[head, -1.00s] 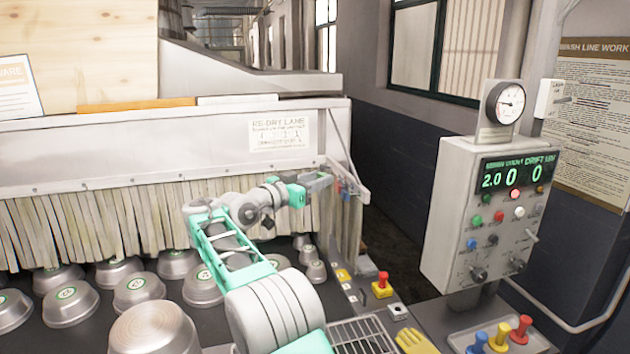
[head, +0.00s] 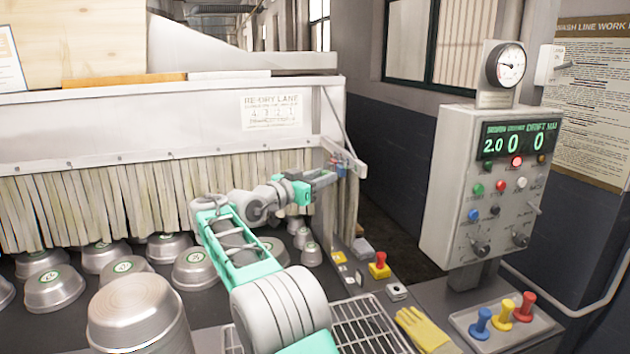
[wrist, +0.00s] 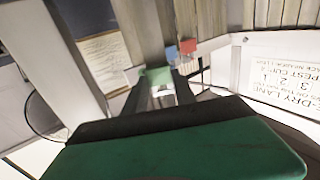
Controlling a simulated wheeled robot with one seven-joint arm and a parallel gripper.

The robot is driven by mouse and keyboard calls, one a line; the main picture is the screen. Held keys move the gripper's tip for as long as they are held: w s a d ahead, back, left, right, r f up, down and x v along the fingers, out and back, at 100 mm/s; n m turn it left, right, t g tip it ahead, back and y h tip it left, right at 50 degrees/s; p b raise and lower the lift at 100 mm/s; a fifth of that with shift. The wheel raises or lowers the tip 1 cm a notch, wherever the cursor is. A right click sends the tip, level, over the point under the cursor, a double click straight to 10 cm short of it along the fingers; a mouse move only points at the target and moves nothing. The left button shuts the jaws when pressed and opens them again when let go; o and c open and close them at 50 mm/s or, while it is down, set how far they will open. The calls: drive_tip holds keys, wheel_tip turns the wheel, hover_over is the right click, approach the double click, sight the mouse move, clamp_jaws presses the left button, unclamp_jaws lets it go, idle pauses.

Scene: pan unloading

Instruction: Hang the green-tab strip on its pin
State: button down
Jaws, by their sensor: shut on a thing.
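My gripper (head: 326,178) is at the right end of the curtain rail, shut on the green-tab strip. In the wrist view the green tab (wrist: 157,76) sits at the fingertips, and tan cloth shows beyond it. A blue tab (wrist: 171,53) and a red tab (wrist: 188,46) are just beyond and to the right of the green one. In the head view the blue tab (head: 341,171) is close beside my fingertips. The pin cannot be made out in either view, nor whether the green tab touches it.
A curtain of tan strips (head: 90,205) hangs under the metal hood (head: 190,120). Upturned pans (head: 125,310) stand on the belt below my arm. A control box (head: 490,195) stands at the right, with a yellow glove (head: 423,328) in front of it.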

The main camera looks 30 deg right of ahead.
drive_tip(key=shift+s+d+f+b, duration=0.1)
drive_tip(key=shift+s+d+b, duration=0.1)
drive_tip(key=shift+d, duration=0.7)
drive_tip(key=shift+s+d+f+b, duration=0.1)
drive_tip(key=shift+s+d+b, duration=0.1)
drive_tip(key=shift+d, duration=0.7)
drive_tip(key=shift+s+d+b, duration=0.2)
drive_tip(key=shift+d, duration=0.7)
drive_tip(key=shift+d+f+b, duration=0.15)
drive_tip(key=shift+d+b, duration=0.2)
drive_tip(key=shift+d, duration=0.15)
drive_tip(key=c, duration=1.1)
unclamp_jaws()
drive_tip(key=shift+o, duration=0.9)
drive_tip(key=shift+s, duration=0.1)
